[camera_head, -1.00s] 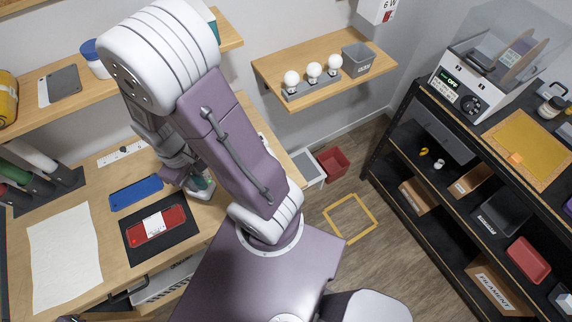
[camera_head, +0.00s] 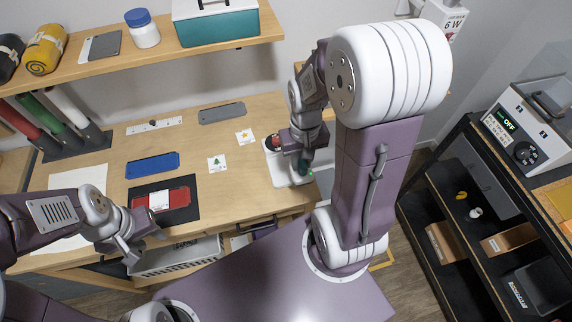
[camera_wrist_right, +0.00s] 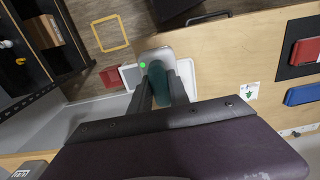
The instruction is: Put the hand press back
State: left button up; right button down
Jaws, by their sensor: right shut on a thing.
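My right gripper (camera_head: 304,160) is shut on a teal object, seemingly the hand press (camera_wrist_right: 158,88), between its two dark fingers. A grey part with a green dot shows beyond the fingertips in the right wrist view. In the head view the hand press is mostly hidden by the gripper. It is over or at the right edge of a white tray (camera_head: 276,172) on the desk; I cannot tell whether it touches. The tray also shows in the wrist view (camera_wrist_right: 187,72). My left gripper (camera_head: 132,248) is by the desk's front edge; its jaw opening is unclear.
A red and black item (camera_head: 273,143) is at the white tray's back left. A blue case (camera_head: 152,166), a red case (camera_head: 178,197) on a black mat and small picture cards (camera_head: 217,163) lie on the desk (camera_head: 240,190). A black shelf (camera_head: 440,215) stands at right.

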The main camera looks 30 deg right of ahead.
jog(key=w+f, duration=0.2)
jog(key=f, duration=0.1)
jog(key=w+a+f, duration=0.1)
jog(key=w+f, duration=0.1)
jog(key=w, duration=0.1)
jog(key=w+f, duration=0.2)
jog(key=f, duration=0.1)
jog(key=shift+w+a+f+p, duration=0.15)
jog(key=shift+w+f+p, duration=0.15)
jog(key=shift+w, duration=0.05)
jog(key=shift+w+f, duration=0.1)
jog(key=shift+w, duration=0.05)
jog(key=shift+f, duration=0.1)
jog(key=c, duration=1.2)
grip_release()
jog(key=shift+c, duration=0.2)
notch_tip(320, 180, up, 12)
jog(key=s+a+f+n+t, duration=0.1)
jog(key=s+a, duration=0.3)
jog(key=s, duration=0.4)
jog(key=shift+s+a+f+n+p, duration=0.3)
jog(key=shift+a+f+n+p, duration=0.1)
jog(key=shift+f+n, duration=0.3)
